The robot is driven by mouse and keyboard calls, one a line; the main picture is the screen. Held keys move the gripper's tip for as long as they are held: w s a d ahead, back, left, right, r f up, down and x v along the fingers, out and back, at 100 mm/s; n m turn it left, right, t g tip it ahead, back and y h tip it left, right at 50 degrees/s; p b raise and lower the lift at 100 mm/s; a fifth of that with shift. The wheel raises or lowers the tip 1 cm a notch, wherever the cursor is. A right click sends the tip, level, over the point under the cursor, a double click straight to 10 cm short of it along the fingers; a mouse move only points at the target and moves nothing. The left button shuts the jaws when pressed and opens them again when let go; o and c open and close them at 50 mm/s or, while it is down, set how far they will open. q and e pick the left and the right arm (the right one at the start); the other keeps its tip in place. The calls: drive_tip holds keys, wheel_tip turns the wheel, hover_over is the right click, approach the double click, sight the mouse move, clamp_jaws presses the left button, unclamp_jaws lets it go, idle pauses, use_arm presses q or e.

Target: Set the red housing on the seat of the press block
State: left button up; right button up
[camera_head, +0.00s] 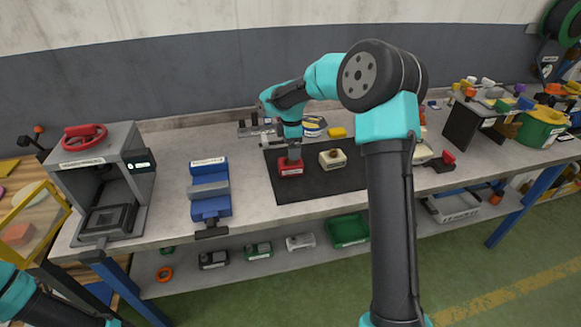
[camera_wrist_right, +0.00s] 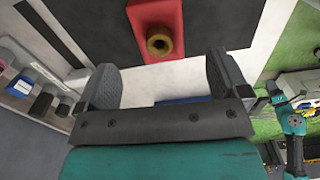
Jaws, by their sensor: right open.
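The red housing (camera_head: 290,168) sits on a dark mat, and in the right wrist view the red housing (camera_wrist_right: 170,15) shows a brass-coloured round boss. My right gripper (camera_head: 291,150) is right above it, pointing down. In the wrist view my right gripper (camera_wrist_right: 162,78) has its fingers spread, with nothing between them; the housing lies beyond the tips. A grey press-like frame with a red handwheel (camera_head: 84,135) stands at the left; a dark square seat (camera_head: 108,220) is at its base, empty. I take this as the press block. Only links of my left arm show at the lower left.
A blue vice (camera_head: 210,188) stands between the press frame and the mat (camera_head: 318,187). A cream housing (camera_head: 333,158) sits right of the red one. A yellow block (camera_head: 337,132) lies behind. Bench top is clear between vice and mat.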

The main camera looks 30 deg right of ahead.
sight(290, 165)
drive_tip(key=shift+f, duration=1.85)
drive_tip(key=shift+f, duration=0.1)
drive_tip(key=shift+w+a+f, duration=0.1)
drive_tip(key=shift+f, duration=2.4)
drive_tip(key=shift+c, duration=0.3)
drive_tip(key=c, duration=1.4)
